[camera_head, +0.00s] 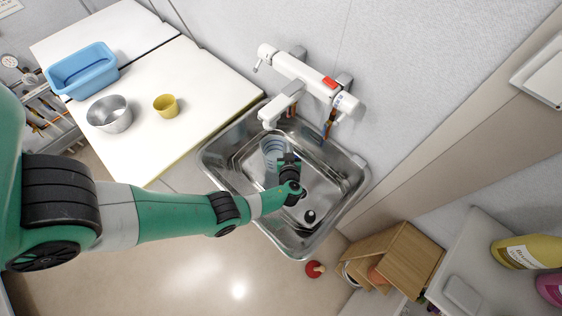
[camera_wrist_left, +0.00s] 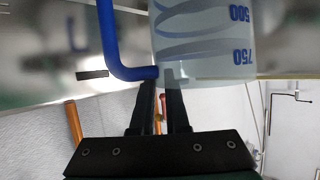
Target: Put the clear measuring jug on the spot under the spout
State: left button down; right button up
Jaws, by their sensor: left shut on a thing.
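The clear measuring jug (camera_head: 272,150) is inside the steel basin (camera_head: 213,155), just below the white tap's spout (camera_head: 278,112) in the head view. My left gripper (camera_head: 289,168) is beside the jug, on the side nearer my arm, and hides part of it. In the left wrist view the jug (camera_wrist_left: 205,40) shows blue 500 and 750 marks and a blue handle (camera_wrist_left: 109,40). My left gripper (camera_wrist_left: 160,90) is shut on the jug at the handle's end. I cannot tell whether the jug touches the basin floor. My right gripper is not in view.
A dark drain piece (camera_head: 310,216) lies in the basin. A white counter (camera_head: 190,110) at left bears a blue tub (camera_head: 82,70), a metal bowl (camera_head: 109,114) and a yellow cup (camera_head: 166,105). A wooden box (camera_head: 405,258) and a red plunger (camera_head: 315,269) are on the right below the basin.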

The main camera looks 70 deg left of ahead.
pick_arm(q)
notch_tip(320, 180, down, 5)
jog(key=b, duration=0.3)
jog(key=shift+r, duration=0.1)
notch_tip(320, 180, down, 4)
jog(key=b, duration=0.3)
jog(key=shift+b, duration=0.3)
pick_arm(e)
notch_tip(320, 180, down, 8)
pick_arm(q)
jog(key=c, duration=0.9)
grip_release()
